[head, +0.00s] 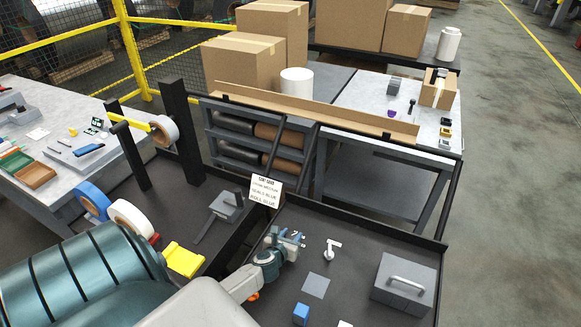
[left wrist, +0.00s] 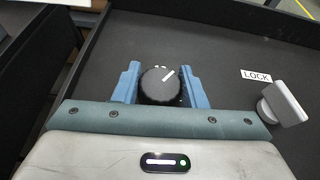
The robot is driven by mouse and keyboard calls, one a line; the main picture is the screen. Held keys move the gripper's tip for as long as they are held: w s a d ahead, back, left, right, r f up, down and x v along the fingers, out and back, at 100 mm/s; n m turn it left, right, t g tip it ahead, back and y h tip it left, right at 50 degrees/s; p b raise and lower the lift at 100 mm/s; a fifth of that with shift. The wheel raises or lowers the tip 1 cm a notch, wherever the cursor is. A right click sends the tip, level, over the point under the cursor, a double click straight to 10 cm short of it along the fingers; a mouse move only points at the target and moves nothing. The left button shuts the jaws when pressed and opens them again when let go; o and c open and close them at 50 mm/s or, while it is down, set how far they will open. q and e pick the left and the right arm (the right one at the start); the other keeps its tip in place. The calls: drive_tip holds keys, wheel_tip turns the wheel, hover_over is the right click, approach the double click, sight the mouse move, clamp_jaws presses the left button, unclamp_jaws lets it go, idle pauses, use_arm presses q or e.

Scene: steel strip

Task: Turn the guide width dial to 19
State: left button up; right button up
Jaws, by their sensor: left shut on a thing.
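The guide width dial (left wrist: 159,87) is a round black knob with a white pointer line, seen in the left wrist view. Its pointer is aimed to the upper right. My left gripper (head: 292,239) is down at the dark panel in the head view and hides most of the dial there. In the left wrist view its two blue fingers (left wrist: 160,88) stand on either side of the knob, shut on it. Small pale scale marks show behind the knob, but I cannot read any number. My right gripper is not in view.
A grey lever (left wrist: 284,102) stands right of the dial, beside a LOCK label (left wrist: 256,75). The panel also carries a grey box with a handle (head: 405,284), a blue block (head: 301,313) and a grey square (head: 316,285). A printed sign (head: 265,190) stands behind the gripper.

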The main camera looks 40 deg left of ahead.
use_arm(q)
drive_tip(key=shift+a+r+m+h+p, duration=0.1)
drive_tip(key=shift+r+m+h+p, duration=0.2)
drive_tip(key=shift+m+h+p, duration=0.65)
drive_tip(key=shift+m+t+h, duration=0.3)
drive_tip(key=shift+m+h, duration=0.15)
drive_tip(key=shift+h, duration=0.2)
drive_tip(key=shift+f+m+h, duration=0.2)
drive_tip(key=shift+m+h, duration=0.3)
drive_tip(key=shift+f+m+h+b, duration=0.2)
drive_tip(key=shift+m+h+b, duration=0.25)
drive_tip(key=shift+m+h, duration=0.6)
drive_tip(key=m+h+b, duration=0.2)
drive_tip(key=h, duration=0.1)
drive_tip(key=shift+f+g, duration=0.1)
drive_tip(key=shift+g, duration=0.3)
drive_tip(key=shift+r+m+g+h+b, duration=0.2)
drive_tip(key=shift+m+g+h+b, duration=0.5)
drive_tip(key=shift+m+h+b, duration=0.9)
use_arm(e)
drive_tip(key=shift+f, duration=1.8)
use_arm(q)
drive_tip(key=o, duration=1)
